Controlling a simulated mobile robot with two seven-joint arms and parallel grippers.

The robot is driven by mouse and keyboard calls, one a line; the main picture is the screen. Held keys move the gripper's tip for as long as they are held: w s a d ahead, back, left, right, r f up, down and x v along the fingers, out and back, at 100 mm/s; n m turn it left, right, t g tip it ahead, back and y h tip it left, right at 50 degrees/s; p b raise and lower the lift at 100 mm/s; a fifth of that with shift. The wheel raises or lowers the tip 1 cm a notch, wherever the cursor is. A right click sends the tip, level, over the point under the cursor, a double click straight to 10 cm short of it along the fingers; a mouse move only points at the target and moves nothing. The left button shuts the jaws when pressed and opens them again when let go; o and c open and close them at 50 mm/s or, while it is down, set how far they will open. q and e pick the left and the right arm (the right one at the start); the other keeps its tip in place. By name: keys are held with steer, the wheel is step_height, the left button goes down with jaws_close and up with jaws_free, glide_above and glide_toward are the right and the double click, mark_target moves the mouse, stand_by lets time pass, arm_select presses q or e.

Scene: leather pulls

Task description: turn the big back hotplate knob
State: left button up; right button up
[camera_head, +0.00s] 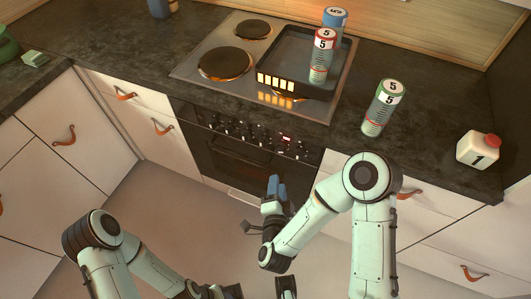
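The oven front has a row of small dark knobs (237,131) along its upper edge, with a small red lit display among them. I cannot tell which knob belongs to the big back hotplate. My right gripper (277,187) has blue fingertips pointing up toward the oven front, below the knobs and apart from them in the picture. Its fingers look close together and nothing shows in them, but their gap is unclear. My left arm reaches down to the bottom edge, where its gripper is cut off.
On the cooktop are a large front-left hotplate (226,63), a smaller one (253,29) behind, and a dark square pan (293,57) covering the right side.

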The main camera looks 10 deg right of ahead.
mark_target(279, 152)
steer(key=p+x, duration=0.1)
steer(key=x, duration=1.2)
steer(key=shift+d, duration=0.2)
jaws_close()
